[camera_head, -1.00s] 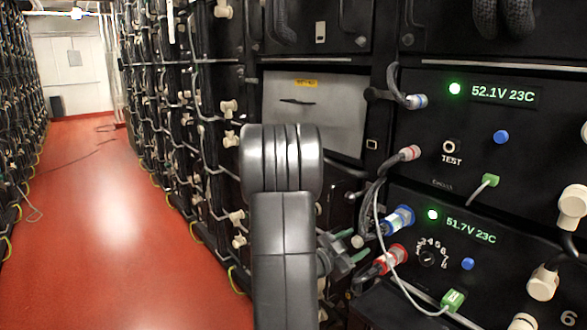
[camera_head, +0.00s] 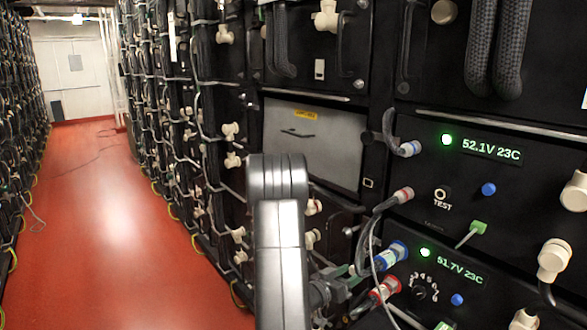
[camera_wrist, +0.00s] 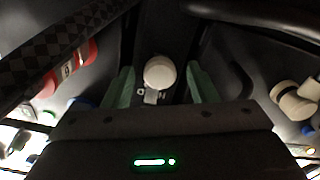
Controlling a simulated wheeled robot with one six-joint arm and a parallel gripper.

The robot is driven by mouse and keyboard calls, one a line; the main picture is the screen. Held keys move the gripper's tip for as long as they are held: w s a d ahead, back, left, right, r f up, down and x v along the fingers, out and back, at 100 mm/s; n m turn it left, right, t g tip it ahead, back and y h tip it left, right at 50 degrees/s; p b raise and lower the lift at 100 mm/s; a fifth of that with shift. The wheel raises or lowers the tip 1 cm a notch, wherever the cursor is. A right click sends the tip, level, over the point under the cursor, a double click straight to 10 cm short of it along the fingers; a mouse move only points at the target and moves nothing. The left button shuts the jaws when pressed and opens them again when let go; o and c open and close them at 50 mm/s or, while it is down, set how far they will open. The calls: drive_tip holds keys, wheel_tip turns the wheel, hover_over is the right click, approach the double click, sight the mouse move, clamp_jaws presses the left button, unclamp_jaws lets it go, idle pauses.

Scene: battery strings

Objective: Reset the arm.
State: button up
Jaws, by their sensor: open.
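My gripper (camera_head: 350,277) is at the lower middle of the head view, beside the lower battery module's blue connector (camera_head: 391,255) and red connector (camera_head: 387,290). Its green fingers stand apart in the wrist view (camera_wrist: 161,88). A round white knob (camera_wrist: 160,72) shows between them, beyond the fingertips. I see nothing held. My grey arm rises in front of the rack, bent at its rounded joint. I cannot tell from the head view whether the fingers touch the cables nearby.
The upper module (camera_head: 470,185) reads 52.1V 23C and the lower one 51.7V 23C, both with green lights. Grey cables hang close to my gripper.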

drive_tip(key=shift+n+p, duration=1.05)
drive_tip(key=shift+n, duration=0.15)
drive_tip(key=shift+r, duration=0.1)
